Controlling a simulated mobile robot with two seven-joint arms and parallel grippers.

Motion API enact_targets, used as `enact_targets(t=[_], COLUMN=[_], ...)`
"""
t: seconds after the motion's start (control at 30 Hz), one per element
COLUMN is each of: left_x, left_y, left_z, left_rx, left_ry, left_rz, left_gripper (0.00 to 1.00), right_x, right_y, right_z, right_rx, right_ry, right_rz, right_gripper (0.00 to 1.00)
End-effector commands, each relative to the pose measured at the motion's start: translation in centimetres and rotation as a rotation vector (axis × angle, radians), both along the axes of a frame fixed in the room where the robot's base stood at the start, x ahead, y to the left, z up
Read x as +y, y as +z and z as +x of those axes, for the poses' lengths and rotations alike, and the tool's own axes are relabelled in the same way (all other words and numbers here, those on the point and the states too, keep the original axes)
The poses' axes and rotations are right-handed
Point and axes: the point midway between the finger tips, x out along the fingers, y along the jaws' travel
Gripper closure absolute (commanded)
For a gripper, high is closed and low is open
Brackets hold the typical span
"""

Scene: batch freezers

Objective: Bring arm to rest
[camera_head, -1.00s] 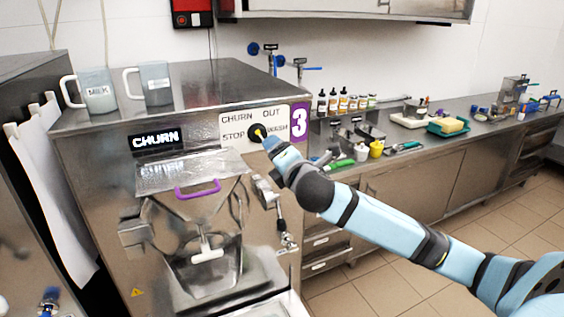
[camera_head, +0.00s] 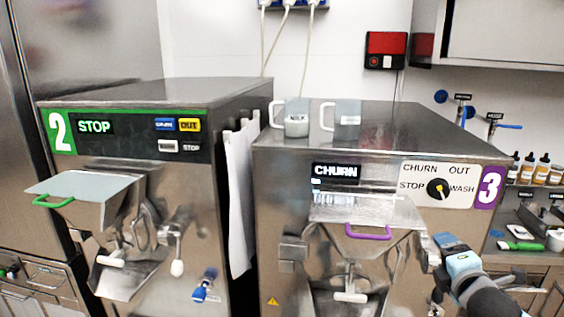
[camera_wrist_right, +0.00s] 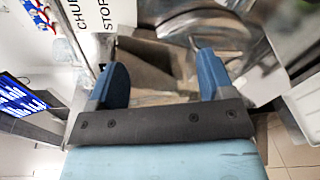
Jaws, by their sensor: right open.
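My right gripper (camera_head: 452,243) is in the head view at the lower right, in front of batch freezer 3 (camera_head: 285,200). It is below the dial (camera_head: 437,188) and apart from it. In the right wrist view the two blue fingers of the right gripper (camera_wrist_right: 162,78) are spread, with nothing between them. The display (camera_head: 336,172) of freezer 3 reads CHURN. My left gripper is not in view.
Batch freezer 2 (camera_head: 190,100) stands at the left, its display reading STOP. Two mugs (camera_head: 296,118) (camera_head: 347,119) stand on freezer 3. A white cloth (camera_head: 241,190) hangs between the freezers. A counter with bottles (camera_head: 527,165) is at the right.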

Motion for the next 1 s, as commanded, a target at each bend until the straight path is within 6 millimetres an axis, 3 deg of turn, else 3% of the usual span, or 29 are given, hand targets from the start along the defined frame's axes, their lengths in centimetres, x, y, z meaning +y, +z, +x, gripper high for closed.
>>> enact_targets(t=[0.03, 0.2, 0.4, 0.5, 0.6, 0.7, 1.0], left_x=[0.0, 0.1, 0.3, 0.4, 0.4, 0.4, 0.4], left_y=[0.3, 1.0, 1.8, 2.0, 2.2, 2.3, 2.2], left_z=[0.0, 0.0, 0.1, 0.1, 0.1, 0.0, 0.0], left_rx=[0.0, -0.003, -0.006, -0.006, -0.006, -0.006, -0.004], left_ry=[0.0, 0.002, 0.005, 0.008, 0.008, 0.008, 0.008], left_rz=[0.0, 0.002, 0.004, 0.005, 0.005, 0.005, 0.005], left_gripper=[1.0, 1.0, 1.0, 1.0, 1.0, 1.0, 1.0], right_x=[1.4, 6.3, 12.3, 14.8, 16.5, 17.5, 18.0], right_y=[-3.7, -15.1, -25.8, -29.4, -31.6, -32.8, -33.3], right_z=[-0.8, -5.3, -13.9, -18.3, -21.8, -23.9, -24.8], right_rx=[0.053, 0.202, 0.351, 0.394, 0.413, 0.417, 0.418], right_ry=[0.02, 0.031, -0.086, -0.181, -0.267, -0.325, -0.352], right_rz=[0.117, 0.58, 1.145, 1.385, 1.563, 1.668, 1.717], right_gripper=[0.26, 0.26, 0.26, 0.26, 0.26, 0.26, 0.26])
